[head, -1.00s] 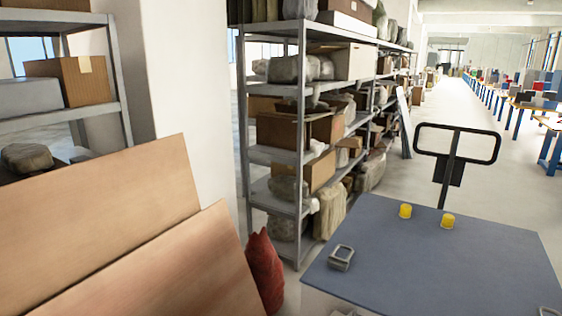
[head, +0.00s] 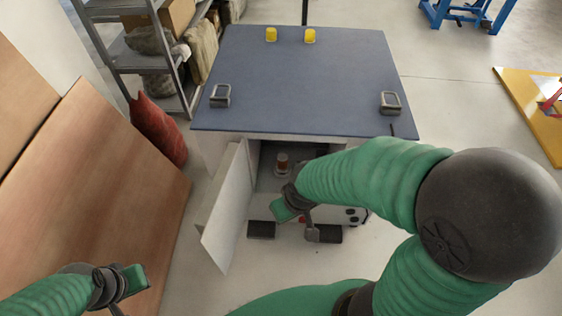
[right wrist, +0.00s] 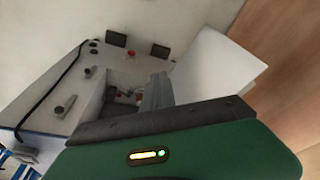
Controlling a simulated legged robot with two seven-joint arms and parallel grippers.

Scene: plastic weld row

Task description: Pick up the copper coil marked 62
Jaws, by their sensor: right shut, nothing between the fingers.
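A copper-brown coil (head: 282,160) stands upright on a pale base inside the open compartment of a blue-topped cabinet (head: 300,85) in the head view. No number can be read on it. My right gripper (head: 298,212) is in front of the opening, lower in the picture than the coil and apart from it; it is shut and empty. In the right wrist view, its jaws (right wrist: 158,90) stand before the compartment, where small reddish things are too small to identify. My left gripper (head: 128,282) is low at the left, near brown boards, away from the cabinet; its jaw state is unclear.
The cabinet's white door (head: 228,215) hangs open to the left of the compartment. Two yellow knobs (head: 271,34) and two grey handles (head: 220,96) sit on the blue top. Brown boards (head: 90,190) and a red sack (head: 158,130) stand at left.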

